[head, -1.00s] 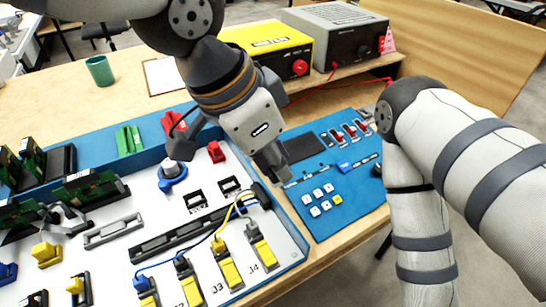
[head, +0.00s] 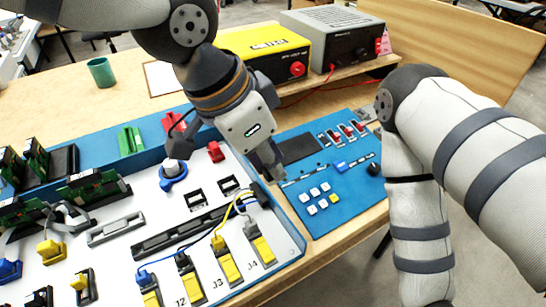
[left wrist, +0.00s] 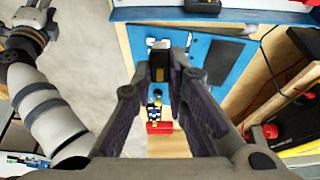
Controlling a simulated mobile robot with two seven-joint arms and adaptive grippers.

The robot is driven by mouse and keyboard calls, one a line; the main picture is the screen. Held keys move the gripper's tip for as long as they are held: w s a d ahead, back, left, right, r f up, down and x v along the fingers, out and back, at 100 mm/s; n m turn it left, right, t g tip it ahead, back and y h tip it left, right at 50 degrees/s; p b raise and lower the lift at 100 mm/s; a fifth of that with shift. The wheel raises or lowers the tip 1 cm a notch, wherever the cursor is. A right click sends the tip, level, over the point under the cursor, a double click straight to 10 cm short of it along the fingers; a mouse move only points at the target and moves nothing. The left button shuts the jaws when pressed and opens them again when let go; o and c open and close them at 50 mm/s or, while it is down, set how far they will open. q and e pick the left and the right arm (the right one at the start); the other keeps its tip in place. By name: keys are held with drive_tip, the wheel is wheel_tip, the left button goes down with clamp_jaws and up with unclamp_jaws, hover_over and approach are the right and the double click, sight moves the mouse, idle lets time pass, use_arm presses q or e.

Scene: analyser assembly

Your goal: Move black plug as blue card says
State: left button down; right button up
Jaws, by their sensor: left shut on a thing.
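My left gripper (head: 270,168) hangs over the right edge of the white board (head: 110,258), pointing down toward the blue panel. In the left wrist view, the gripper (left wrist: 160,78) is shut on a small dark piece with a yellowish stripe (left wrist: 160,66); it looks like the black plug, but its shape is hard to tell. On the board, wires run to plugs above the yellow-fronted sockets, including J3 (head: 229,268) and J4 (head: 263,249). I cannot pick out the blue card for certain.
The blue panel (head: 325,222) with white buttons, red switches and a knob lies right of the board. A yellow box (head: 262,45) and a grey supply unit (head: 335,38) stand behind. A green cup (head: 101,72) stands at the back left. My right arm blocks the right side.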

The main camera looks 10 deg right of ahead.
use_arm(q)
drive_tip(key=w+a+f, duration=0.2)
drive_tip(key=w+a, duration=0.1)
drive_tip(key=a, duration=0.1)
drive_tip(key=w+a+f+b, duration=0.1)
drive_tip(key=w+a+f, duration=0.2)
drive_tip(key=a, duration=0.2)
drive_tip(key=w+a+f, duration=0.2)
drive_tip(key=w+a, duration=0.1)
drive_tip(key=a, duration=0.2)
drive_tip(key=shift+a+f, duration=0.25)
drive_tip(key=shift+f, duration=0.1)
use_arm(e)
drive_tip(key=shift+s+f+g, duration=0.4)
drive_tip(key=shift+s+f, duration=0.45)
drive_tip(key=shift+s, duration=0.1)
use_arm(q)
drive_tip(key=shift+f+b, duration=0.35)
drive_tip(key=shift+f, duration=1)
use_arm(e)
drive_tip(key=shift+s+f, duration=0.2)
use_arm(q)
drive_tip(key=shift+f, duration=0.25)
drive_tip(key=shift+f, duration=0.35)
drive_tip(key=shift+f, duration=0.55)
use_arm(e)
drive_tip(key=shift+s+f, duration=0.1)
use_arm(q)
drive_tip(key=c, duration=1.5)
unclamp_jaws()
